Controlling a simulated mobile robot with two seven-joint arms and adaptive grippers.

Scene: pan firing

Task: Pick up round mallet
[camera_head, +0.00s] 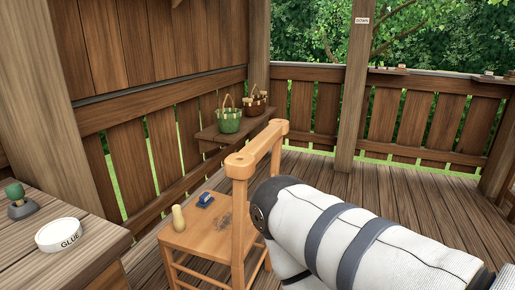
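A small pale-yellow wooden piece (178,217), narrow at the top and rounder below, stands upright on the seat of a wooden chair. It has the look of a round mallet, but it is small here and I cannot be sure. The chair (205,236) stands near the middle, with its back frame on the right side of the seat. My white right arm comes in from the right and bends near the chair back; its gripper is out of view. My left gripper is not in view either.
A blue tool (204,200) lies beside the pale piece. Green (229,121) and brown (255,105) baskets sit on a wall bench. Deck floor (340,178) lies open behind the chair.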

